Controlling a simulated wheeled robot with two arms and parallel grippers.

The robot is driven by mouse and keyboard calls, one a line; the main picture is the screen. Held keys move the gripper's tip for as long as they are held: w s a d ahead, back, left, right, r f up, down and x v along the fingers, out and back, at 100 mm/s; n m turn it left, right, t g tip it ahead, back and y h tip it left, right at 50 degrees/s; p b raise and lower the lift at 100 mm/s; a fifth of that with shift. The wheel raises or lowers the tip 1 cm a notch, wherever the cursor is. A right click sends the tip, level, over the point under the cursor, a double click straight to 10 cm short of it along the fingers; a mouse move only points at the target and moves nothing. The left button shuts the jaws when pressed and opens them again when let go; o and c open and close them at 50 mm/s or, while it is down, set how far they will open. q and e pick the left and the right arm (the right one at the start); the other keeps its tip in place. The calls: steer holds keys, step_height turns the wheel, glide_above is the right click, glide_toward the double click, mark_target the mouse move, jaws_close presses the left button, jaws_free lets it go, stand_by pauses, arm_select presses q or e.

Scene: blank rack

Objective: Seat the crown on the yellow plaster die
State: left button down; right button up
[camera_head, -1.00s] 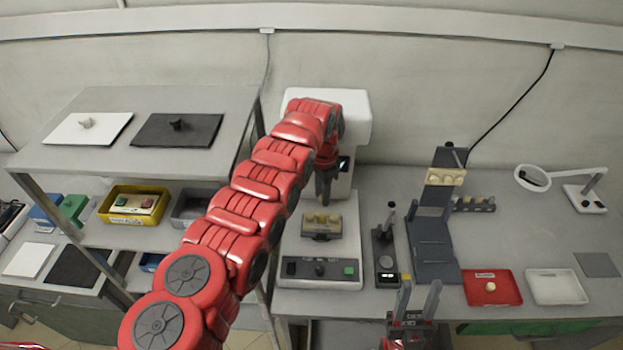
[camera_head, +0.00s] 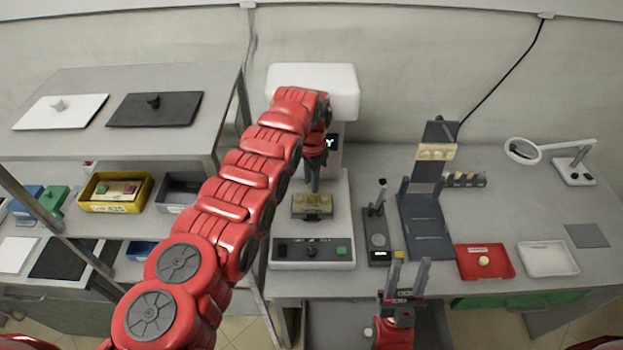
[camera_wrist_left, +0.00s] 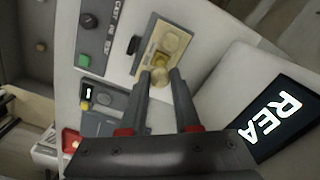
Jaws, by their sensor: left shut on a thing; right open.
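The plaster model (camera_head: 298,211), a tan block bearing dies, sits on the white machine's platform under my left gripper (camera_head: 312,190). In the left wrist view the model (camera_wrist_left: 150,47) carries a yellow die (camera_wrist_left: 160,58) and a paler one beside it. My left gripper (camera_wrist_left: 160,76) is shut on a small tan-gold crown (camera_wrist_left: 159,77), which lies right at the yellow die in that view. Whether it touches the die I cannot tell. In the head view the fingers hide the crown. My right gripper (camera_head: 408,266) is open and empty near the bench's front edge.
The white machine (camera_head: 315,90) rises behind the model. A small dark device (camera_head: 378,240) and a grey stand (camera_head: 425,225) are to the right. A red tray (camera_head: 484,249) holds a small cream piece; a white tray (camera_head: 547,258) is beside it. A shelf (camera_head: 225,130) stands left.

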mark_target(311, 197)
arm_select(q)
steer(key=shift+f+b, duration=0.8)
steer(key=shift+f, duration=0.55)
steer(key=shift+b, duration=0.5)
stand_by(0.7)
steer(key=shift+f+b, duration=1)
steer(key=shift+f, duration=0.15)
steer(key=c, duration=0.5)
jaws_free()
steer(key=shift+c, duration=0.2)
steer(key=shift+r, duration=0.1)
step_height(311, 197, up, 7)
steer(key=shift+f+b, duration=0.15)
steer(key=shift+b, duration=0.95)
steer(key=shift+r, duration=0.3)
